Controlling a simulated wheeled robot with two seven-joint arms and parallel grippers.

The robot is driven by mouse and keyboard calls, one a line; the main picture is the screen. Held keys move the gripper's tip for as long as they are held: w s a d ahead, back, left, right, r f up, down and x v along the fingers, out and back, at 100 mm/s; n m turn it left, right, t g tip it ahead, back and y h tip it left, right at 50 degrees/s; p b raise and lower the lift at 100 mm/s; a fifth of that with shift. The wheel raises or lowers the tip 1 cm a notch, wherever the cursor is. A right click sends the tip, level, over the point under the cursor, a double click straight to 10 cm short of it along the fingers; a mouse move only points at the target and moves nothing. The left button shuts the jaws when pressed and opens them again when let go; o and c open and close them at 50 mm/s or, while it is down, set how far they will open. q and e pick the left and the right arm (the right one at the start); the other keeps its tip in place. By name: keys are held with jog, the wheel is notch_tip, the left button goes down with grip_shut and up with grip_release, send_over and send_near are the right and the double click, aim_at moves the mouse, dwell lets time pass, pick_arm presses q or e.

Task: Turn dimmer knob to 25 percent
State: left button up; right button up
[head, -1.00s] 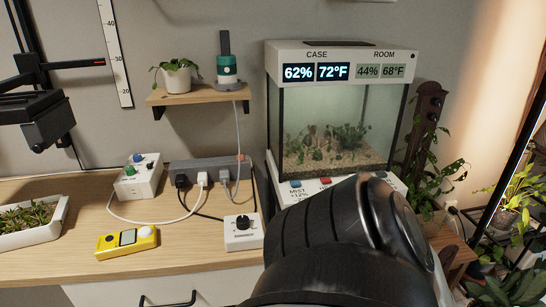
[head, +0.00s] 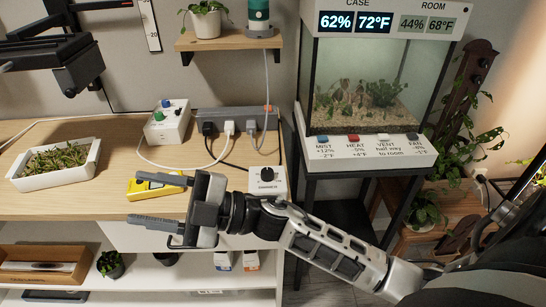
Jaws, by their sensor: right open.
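The dimmer is a small white box (head: 266,188) with a black knob (head: 267,173) on top, near the front edge of the wooden bench. Its lettering and pointer are too small to read. My right gripper (head: 148,202) reaches in from the right, in front of the bench edge and left of the dimmer. The forearm passes just in front of the dimmer, and the upper finger overlaps the yellow meter in the picture. My left gripper is out of view.
A white box with green and blue knobs (head: 167,126) and a grey power strip (head: 236,119) with cables stand behind. A yellow meter (head: 150,187) and a white planter (head: 58,165) are at left. The terrarium (head: 368,90) stands right, with labelled buttons below it.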

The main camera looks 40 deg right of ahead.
jog(key=a+r+n+g, duration=0.1)
jog(key=n+g, duration=0.7)
jog(key=g+h+p, duration=0.2)
jog(key=h, duration=1.7)
send_near(268, 171)
jog(key=shift+m, duration=0.3)
jog(key=f, duration=0.8)
jog(key=shift+w+a+f+p, duration=0.2)
jog(key=shift+f+p, duration=0.15)
jog(key=shift+p, duration=0.05)
jog(key=c, duration=1)
